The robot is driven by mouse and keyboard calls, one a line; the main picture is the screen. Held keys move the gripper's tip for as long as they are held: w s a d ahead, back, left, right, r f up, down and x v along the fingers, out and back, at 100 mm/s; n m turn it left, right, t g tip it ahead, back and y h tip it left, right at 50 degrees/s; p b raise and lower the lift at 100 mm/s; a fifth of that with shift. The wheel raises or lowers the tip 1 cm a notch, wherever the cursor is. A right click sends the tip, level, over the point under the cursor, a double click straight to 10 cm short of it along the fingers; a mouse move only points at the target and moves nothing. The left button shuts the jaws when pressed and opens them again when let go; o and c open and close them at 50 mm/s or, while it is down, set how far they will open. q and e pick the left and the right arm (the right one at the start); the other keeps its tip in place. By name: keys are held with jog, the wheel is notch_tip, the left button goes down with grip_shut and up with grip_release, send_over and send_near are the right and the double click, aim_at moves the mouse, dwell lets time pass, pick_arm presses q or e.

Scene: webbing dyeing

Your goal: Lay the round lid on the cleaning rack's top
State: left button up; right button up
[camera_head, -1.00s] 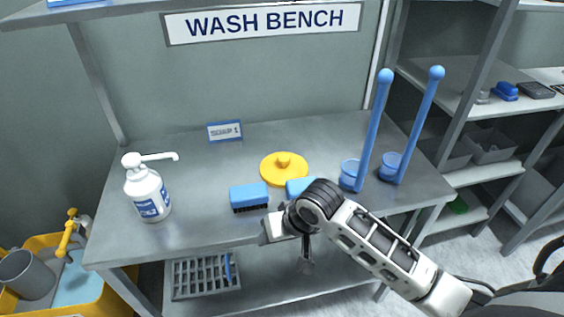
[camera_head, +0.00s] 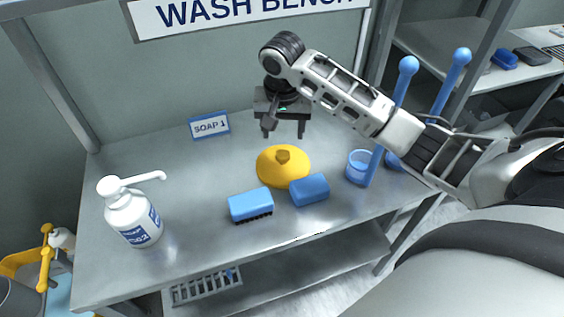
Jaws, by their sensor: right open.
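The round lid (camera_head: 272,174) is yellow with a small knob on top and lies on the wash bench (camera_head: 185,180). My right gripper (camera_head: 284,132) points down above the lid, its two fingers spread and empty. In this view the fingertips show just beyond the lid's knob, apart from it. No part is labelled as the cleaning rack; a grey shelving unit (camera_head: 440,60) stands at the right, its upper shelf partly in view. My left gripper is out of view.
A white pump bottle (camera_head: 135,215) stands left. A slatted grey crate (camera_head: 206,288) sits below.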

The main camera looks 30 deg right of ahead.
aim_at(283, 154)
jog(key=f, duration=0.4)
jog(key=shift+w+d+f, duration=0.1)
jog(key=shift+w+d, duration=0.05)
jog(key=shift+w, duration=0.1)
notch_tip(283, 154, down, 5)
jog(key=shift+w+d+f+p, duration=0.1)
jog(key=shift+p, duration=0.2)
jog(key=c, duration=1.1)
notch_tip(283, 154, up, 10)
jog(key=shift+f, duration=0.2)
jog(key=shift+c, duration=0.3)
jog(key=s+a+r+n+y, duration=0.1)
jog(key=s+a+r+n, duration=0.5)
jog(key=s+a, duration=0.3)
jog(key=shift+a+r+n+t, duration=0.35)
jog(key=shift+a+n, duration=0.25)
jog(key=shift+a, duration=0.35)
